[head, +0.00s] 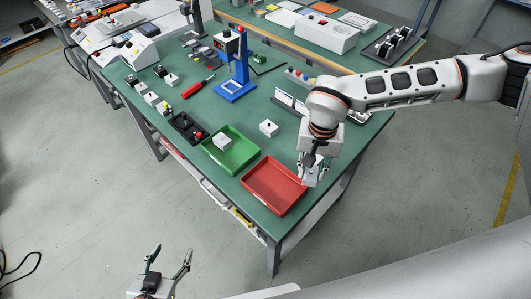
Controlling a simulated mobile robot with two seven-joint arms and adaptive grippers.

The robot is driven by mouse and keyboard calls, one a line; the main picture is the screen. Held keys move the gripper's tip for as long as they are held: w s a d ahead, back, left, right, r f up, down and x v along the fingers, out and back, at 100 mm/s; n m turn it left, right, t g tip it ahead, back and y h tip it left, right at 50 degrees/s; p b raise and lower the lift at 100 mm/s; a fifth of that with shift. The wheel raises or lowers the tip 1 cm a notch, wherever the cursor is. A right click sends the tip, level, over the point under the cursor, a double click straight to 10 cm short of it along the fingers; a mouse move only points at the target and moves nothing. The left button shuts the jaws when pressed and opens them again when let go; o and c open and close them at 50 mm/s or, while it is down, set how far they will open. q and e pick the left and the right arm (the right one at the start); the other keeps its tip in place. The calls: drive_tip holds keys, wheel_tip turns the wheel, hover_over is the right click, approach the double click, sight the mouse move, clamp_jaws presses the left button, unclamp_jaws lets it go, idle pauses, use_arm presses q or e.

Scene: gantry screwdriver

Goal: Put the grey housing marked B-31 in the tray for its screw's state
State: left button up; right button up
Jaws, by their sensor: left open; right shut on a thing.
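My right gripper (313,172) is shut on a small light-grey housing (310,181), held just right of the red tray near the table's front edge. The marking on the housing is too small to read, and the gripper hides part of it. Another grey housing (268,128) stands on the table behind the trays. My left gripper (167,262) is open and empty, low in front of the table, over the floor.
A blue screwdriver stand (234,88) stands behind the trays. A dark tray (187,129) with small parts and a red screwdriver (197,88) lie left of it. Several small housings line the table's left side. A small sign holder (284,98) stands near my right arm.

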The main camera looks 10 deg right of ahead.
drive_tip(key=w+a+m+b, duration=0.1)
drive_tip(key=a+m, duration=0.3)
drive_tip(key=m, duration=0.4)
drive_tip(key=w+a+m+b, duration=0.2)
drive_tip(key=a+m+b, duration=0.1)
drive_tip(key=m, duration=0.5)
drive_tip(key=w+a+m+b, duration=0.2)
drive_tip(key=a+m, duration=0.3)
drive_tip(key=m, duration=0.3)
drive_tip(key=shift+w, duration=0.15)
drive_tip(key=shift+f+b, duration=0.55)
drive_tip(key=shift+f, duration=1.25)
drive_tip(key=shift+f, duration=0.3)
drive_tip(key=o, duration=1.3)
drive_tip(key=shift+o, duration=0.2)
wheel_tip(320, 180, up, 12)
